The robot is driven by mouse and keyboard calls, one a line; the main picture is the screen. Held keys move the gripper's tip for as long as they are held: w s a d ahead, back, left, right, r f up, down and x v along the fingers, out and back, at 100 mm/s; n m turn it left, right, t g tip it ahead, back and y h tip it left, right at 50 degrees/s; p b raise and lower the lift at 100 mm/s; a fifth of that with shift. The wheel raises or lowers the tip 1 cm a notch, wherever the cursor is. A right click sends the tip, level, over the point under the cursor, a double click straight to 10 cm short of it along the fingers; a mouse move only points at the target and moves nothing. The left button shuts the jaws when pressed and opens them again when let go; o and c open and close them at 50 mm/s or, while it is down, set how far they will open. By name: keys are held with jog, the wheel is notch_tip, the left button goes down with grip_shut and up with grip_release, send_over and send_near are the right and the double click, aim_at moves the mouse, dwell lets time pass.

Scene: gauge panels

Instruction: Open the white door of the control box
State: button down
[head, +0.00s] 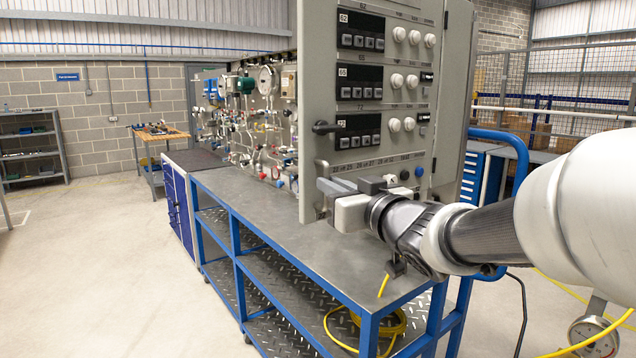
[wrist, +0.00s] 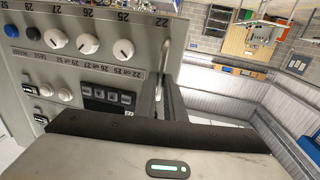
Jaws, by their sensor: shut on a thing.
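The control box (head: 455,90) stands on the bench. Its pale grey-white door (head: 345,95) carries displays, buttons and white knobs, and has a black lever handle (head: 326,127) near its left edge. The door also shows upside down in the wrist view (wrist: 62,75). My gripper (head: 328,190) is at the door's lower left, below the handle. In the wrist view my gripper's fingers (wrist: 162,100) are close together on either side of the door's edge strip (wrist: 164,62). The exact contact is partly hidden by the fingers. I cannot tell how far the door stands from the box.
A steel-topped bench (head: 270,225) with blue legs runs under the box. A pipework panel with gauges (head: 255,110) stands behind to the left. A yellow cable (head: 385,325) lies on the lower shelf. A blue cabinet (head: 475,175) is at the right. The floor at the left is clear.

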jog(key=shift+w+d+r+m, duration=0.15)
jog(key=shift+d, duration=0.35)
jog(key=shift+w+d+r+m, duration=0.1)
jog(key=shift+d+m, duration=0.05)
jog(key=shift+d, duration=0.35)
jog(key=c, duration=2.1)
grip_release()
jog(key=shift+o, duration=1.3)
jog(key=shift+w+d, duration=0.15)
jog(key=shift+d, duration=0.1)
jog(key=shift+a, duration=0.1)
jog(key=v, duration=1.7)
jog(key=shift+s+a+f, duration=0.25)
jog(key=shift+s+a, duration=0.1)
